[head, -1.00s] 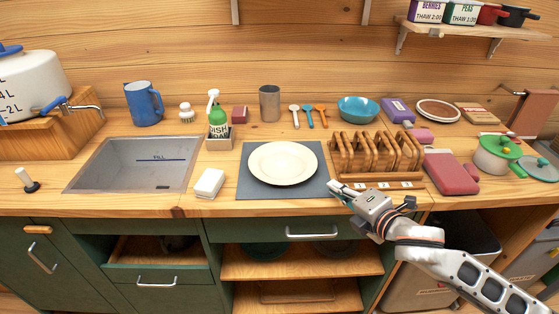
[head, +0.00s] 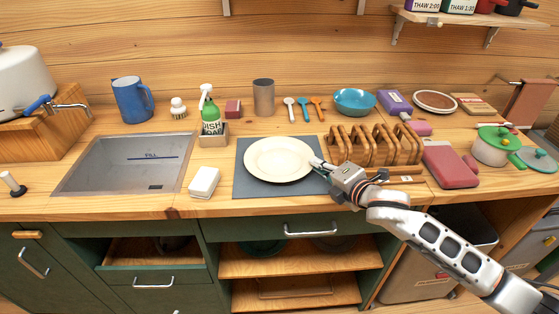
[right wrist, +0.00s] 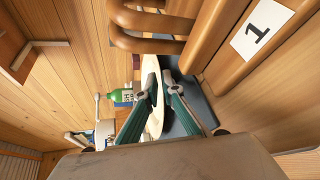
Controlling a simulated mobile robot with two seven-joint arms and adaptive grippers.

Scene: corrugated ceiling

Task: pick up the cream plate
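The cream plate (head: 278,160) lies flat on the grey-blue mat (head: 250,190) on the wooden counter. My right gripper (head: 316,163) is at the plate's right rim, coming in from the lower right. In the right wrist view the plate (right wrist: 155,118) shows edge-on between the two fingers of my right gripper (right wrist: 160,80). The fingers are apart, one on each side of the rim; firm contact cannot be made out. The mat also shows in the right wrist view (right wrist: 190,92). My left gripper is not in view.
A wooden rack (head: 372,158) with numbered labels stands close to the gripper's right. A white block (head: 204,182) and the sink (head: 130,165) lie left of the mat. A soap bottle (head: 211,118), metal cup (head: 263,98) and blue bowl (head: 354,101) stand behind.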

